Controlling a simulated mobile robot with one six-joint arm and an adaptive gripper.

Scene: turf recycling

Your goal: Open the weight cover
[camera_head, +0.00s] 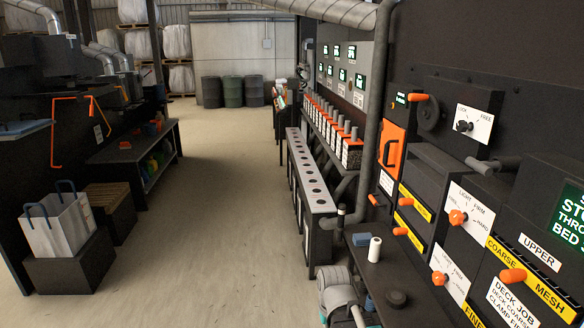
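No label reading "weight cover" can be made out. An orange panel (391,150) with a black handle is set upright on the dark machine wall at right; it looks closed, and I cannot tell whether it is the weight cover. Part of my grey arm shows at the bottom centre, beside the low bench. My gripper is not in view, so its opening and what it holds are hidden.
Control plates with orange knobs (458,217) and orange handles (512,275) stick out at right. A dark bench (398,272) bears a white roll (375,249) and a blue block (361,239). A vertical pipe (369,130) stands left of the orange panel. The aisle floor (215,215) is clear.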

